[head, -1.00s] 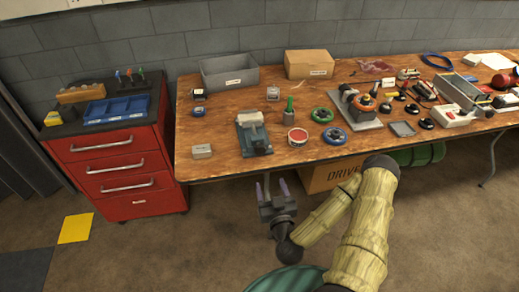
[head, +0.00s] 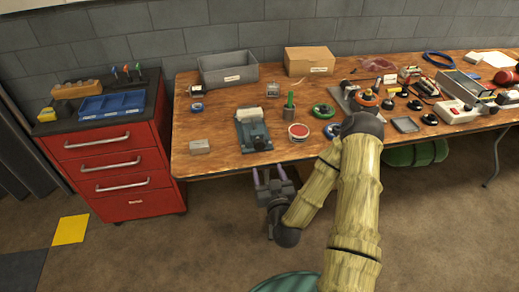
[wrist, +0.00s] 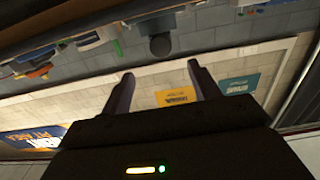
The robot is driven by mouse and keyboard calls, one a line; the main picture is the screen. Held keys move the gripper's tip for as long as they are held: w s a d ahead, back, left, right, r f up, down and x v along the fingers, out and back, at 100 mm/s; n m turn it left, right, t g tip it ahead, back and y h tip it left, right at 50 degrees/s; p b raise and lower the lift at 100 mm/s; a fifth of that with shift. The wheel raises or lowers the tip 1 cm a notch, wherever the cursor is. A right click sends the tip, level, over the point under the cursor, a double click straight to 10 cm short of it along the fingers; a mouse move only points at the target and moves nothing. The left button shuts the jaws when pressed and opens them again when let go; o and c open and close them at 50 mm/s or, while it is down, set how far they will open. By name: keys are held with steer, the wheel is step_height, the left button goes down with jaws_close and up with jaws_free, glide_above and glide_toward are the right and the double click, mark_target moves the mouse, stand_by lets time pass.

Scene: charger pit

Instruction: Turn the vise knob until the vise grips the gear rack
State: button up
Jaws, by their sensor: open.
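The vise (head: 254,137) is a blue-grey block near the front edge of the workbench, left of centre in the head view. A pale piece, which looks like the gear rack (head: 250,115), lies at its top. A small dark round part, apparently the vise knob (head: 260,144), is on its front side; its detail is too small to tell. My gripper (head: 268,170) is open and empty, in front of the bench edge and just below the vise, apart from it. In the wrist view my gripper (wrist: 160,70) shows two spread fingers with nothing between them.
A red-lidded tin (head: 299,132) and a cup with a green tool (head: 289,112) stand right of the vise. A small grey block (head: 199,147) lies to its left. A red drawer cabinet (head: 115,165) adjoins the wooden workbench (head: 222,150). Floor before the bench is open.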

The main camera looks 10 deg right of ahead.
mark_target(260, 147)
steer(key=w, duration=1.3)
steer(key=shift+w, duration=0.15)
steer(key=shift+c, duration=1.2)
steer(key=c, duration=0.7)
